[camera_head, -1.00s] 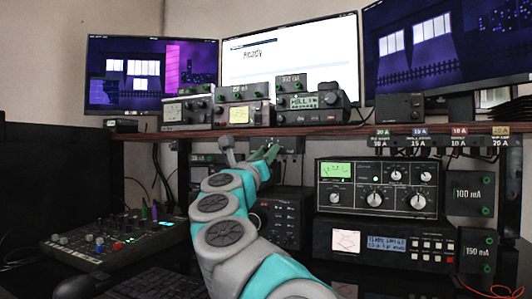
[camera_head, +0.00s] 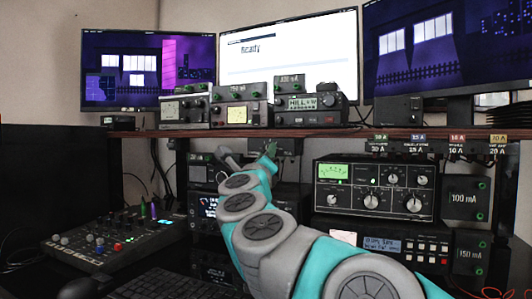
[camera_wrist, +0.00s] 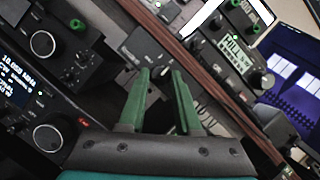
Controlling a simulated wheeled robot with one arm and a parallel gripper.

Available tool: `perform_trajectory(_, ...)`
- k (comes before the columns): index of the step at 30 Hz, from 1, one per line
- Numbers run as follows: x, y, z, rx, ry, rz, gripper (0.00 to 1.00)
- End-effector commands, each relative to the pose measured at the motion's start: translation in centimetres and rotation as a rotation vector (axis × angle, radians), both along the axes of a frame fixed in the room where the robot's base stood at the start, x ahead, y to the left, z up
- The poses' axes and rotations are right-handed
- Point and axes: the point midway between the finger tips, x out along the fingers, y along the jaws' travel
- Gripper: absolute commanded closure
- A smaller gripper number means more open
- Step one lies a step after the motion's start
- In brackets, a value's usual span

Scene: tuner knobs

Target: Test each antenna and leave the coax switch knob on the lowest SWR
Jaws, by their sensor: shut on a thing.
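The coax switch is a small dark box under the shelf (camera_head: 290,146), and it also shows in the wrist view (camera_wrist: 146,47). My gripper (camera_head: 271,148) is at its front. In the wrist view, the green fingers of my gripper (camera_wrist: 161,72) reach the switch front and are shut on its small dark knob between the tips. The knob is mostly hidden, so its pointer cannot be read. A radio tuner (camera_head: 374,189) with a green-lit meter (camera_head: 334,172) stands to the right. A smaller meter box (camera_head: 238,115) with a yellow dial sits on the shelf. The needles are too small to read.
The wooden shelf edge (camera_head: 330,132) runs just above my gripper. Small radios (camera_head: 310,106) stand on it. A monitor (camera_head: 289,58) reads "Ready". A mixer (camera_head: 112,238) and keyboard (camera_head: 140,283) lie at lower left. Labelled boxes (camera_head: 463,198) hang at right.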

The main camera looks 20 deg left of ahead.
Motion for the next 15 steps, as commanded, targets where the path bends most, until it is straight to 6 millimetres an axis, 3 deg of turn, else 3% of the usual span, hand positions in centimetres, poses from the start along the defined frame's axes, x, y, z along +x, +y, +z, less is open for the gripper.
perform_trajectory(8,-0.04,0.04,0.09,-0.001,-0.002,0.001,1.0)
perform_trajectory(9,-0.04,0.03,0.11,0.0,-0.002,0.001,0.65)
perform_trajectory(15,-0.03,0.03,0.08,0.0,-0.002,0.001,0.42)
